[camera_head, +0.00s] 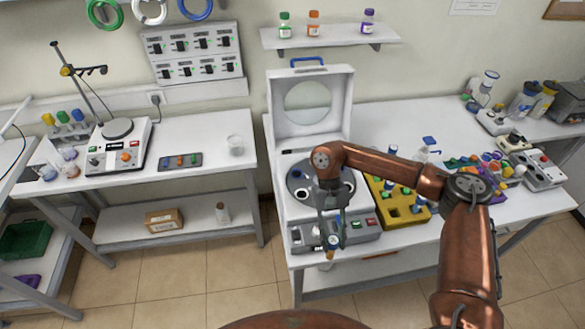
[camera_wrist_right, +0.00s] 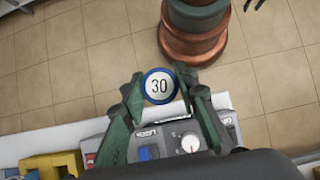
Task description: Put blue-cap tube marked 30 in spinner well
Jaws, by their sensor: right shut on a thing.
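My right gripper (camera_head: 331,228) is shut on the blue-cap tube (camera_head: 332,242). It hangs over the front of the spinner, apart from the wells. In the right wrist view, the tube's round white cap top (camera_wrist_right: 159,86) with a blue rim reads 30 and sits between the fingers of my right gripper (camera_wrist_right: 162,88). The spinner (camera_head: 362,224) is a grey box with its lid (camera_head: 335,120) raised. Its dark round rotor (camera_head: 300,178) shows light-ringed wells, and my arm hides part of it. My left gripper does not show in the head view.
Farther right are a rack of coloured caps and small devices. The raised lid stands behind the rotor.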

